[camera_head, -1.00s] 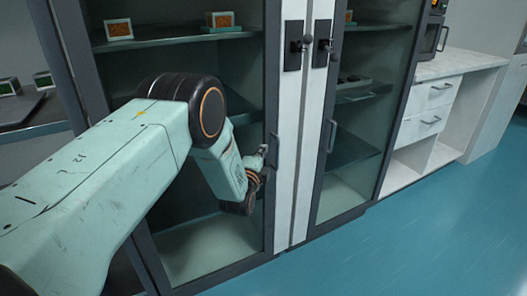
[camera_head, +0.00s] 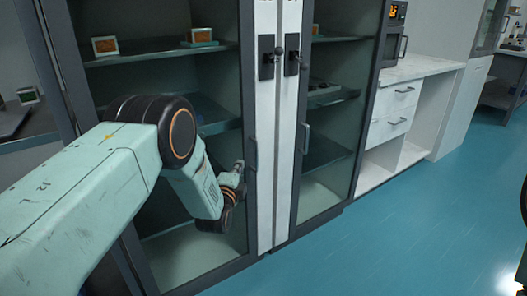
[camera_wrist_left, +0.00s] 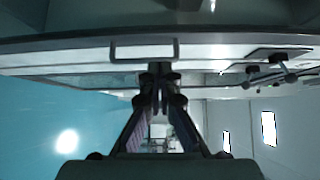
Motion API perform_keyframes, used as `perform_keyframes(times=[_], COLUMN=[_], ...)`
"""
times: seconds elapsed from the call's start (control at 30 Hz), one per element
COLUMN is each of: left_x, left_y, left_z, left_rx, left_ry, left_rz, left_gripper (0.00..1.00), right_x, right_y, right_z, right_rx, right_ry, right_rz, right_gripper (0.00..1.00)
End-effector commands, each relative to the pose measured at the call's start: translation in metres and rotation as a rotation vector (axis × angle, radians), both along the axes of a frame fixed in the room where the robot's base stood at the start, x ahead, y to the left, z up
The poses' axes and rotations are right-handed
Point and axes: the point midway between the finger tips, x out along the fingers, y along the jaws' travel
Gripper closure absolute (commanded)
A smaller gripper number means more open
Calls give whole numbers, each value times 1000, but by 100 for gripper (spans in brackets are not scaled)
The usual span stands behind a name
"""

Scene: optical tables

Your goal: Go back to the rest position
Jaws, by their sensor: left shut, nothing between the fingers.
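My left arm comes in from the left in the head view and bends down in front of a glass-fronted cabinet. Its gripper (camera_head: 239,168) is shut and empty, just left of the left door's handle (camera_head: 253,153). In the left wrist view the two fingers (camera_wrist_left: 160,72) meet at their tips, and a bracket-shaped handle (camera_wrist_left: 145,50) shows just beyond them. I cannot tell whether the fingers touch the door. My right gripper is not in view; only a dark and pale green part, probably my right arm, shows at the right edge of the head view.
The cabinet's left door (camera_head: 244,100) and right door (camera_head: 302,180) look closed. Small boxes (camera_head: 105,46) stand on a shelf inside. A white counter with drawers (camera_head: 392,115) stands to the right. The blue floor (camera_head: 400,230) in front is clear.

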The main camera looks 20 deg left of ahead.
Motion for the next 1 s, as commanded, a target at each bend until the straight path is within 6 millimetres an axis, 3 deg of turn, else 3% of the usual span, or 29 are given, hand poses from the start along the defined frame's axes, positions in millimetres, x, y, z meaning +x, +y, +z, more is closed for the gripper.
perform_keyframes(times=[0.17,0.27,0.37,0.47,0.6,0.7,0.83,1.0], left_x=[2,1,-19,-56,-128,-187,-270,-381], left_y=[0,0,-3,-10,-23,-32,-44,-56], left_z=[-2,-10,-43,-86,-141,-169,-193,-199], left_rx=[-49,-187,-402,-625,-913,-1075,-1235,-1353], left_ry=[-1,16,106,235,431,556,703,864], left_rz=[0,2,26,84,228,362,563,849], left_gripper=[100,100,100,100,100,100,100,100], right_x=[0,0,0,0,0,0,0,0], right_y=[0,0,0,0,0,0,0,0], right_z=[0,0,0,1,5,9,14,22], right_rx=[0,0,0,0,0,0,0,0], right_ry=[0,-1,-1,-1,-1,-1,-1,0], right_rz=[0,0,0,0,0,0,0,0], right_gripper=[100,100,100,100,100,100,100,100])
